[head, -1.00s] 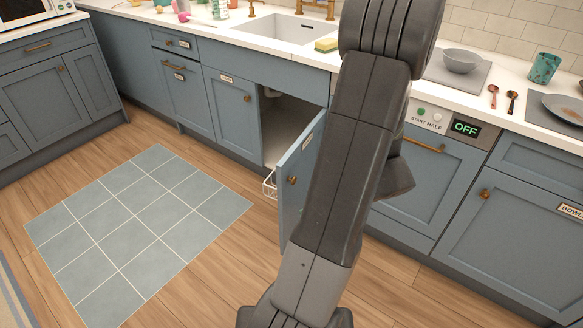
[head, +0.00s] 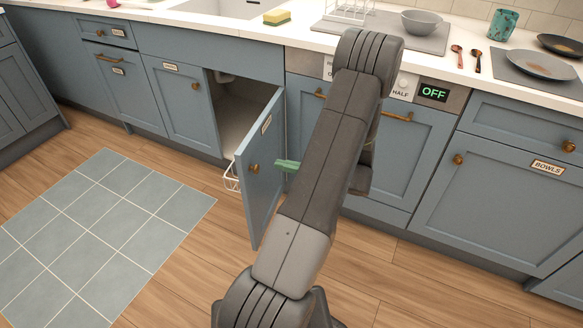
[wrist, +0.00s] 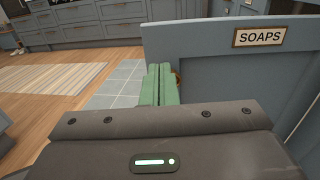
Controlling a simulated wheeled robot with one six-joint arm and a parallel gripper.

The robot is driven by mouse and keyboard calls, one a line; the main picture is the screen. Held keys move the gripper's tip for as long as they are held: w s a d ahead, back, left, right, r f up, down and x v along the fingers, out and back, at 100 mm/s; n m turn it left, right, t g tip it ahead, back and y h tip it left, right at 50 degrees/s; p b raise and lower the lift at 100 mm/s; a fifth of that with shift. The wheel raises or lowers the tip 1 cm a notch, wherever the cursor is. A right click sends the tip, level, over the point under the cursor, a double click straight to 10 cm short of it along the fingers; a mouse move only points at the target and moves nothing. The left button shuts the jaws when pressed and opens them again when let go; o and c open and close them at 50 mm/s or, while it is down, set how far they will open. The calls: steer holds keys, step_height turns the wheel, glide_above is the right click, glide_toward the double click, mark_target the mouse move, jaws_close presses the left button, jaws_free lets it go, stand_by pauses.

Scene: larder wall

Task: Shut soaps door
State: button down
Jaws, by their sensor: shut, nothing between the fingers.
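The soaps door (head: 268,190) is blue-grey with a brass knob (head: 254,168) and stands swung out from the cabinet below the sink. In the wrist view its SOAPS label (wrist: 259,38) is clear on the outer face. My gripper (head: 288,166) has green fingers held together, on the outer-face side of the door near the knob. In the wrist view the fingers (wrist: 160,84) sit close by the door's free edge and partly cover the knob. I cannot tell whether they touch the door.
The dishwasher (head: 412,150) reading OFF is just right of the door. A grey tiled mat (head: 105,230) lies on open wooden floor to the left.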

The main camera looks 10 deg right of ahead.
mark_target(246, 157)
steer(key=b+x, duration=0.1)
steer(key=x, duration=0.8)
steer(key=shift+a, duration=0.1)
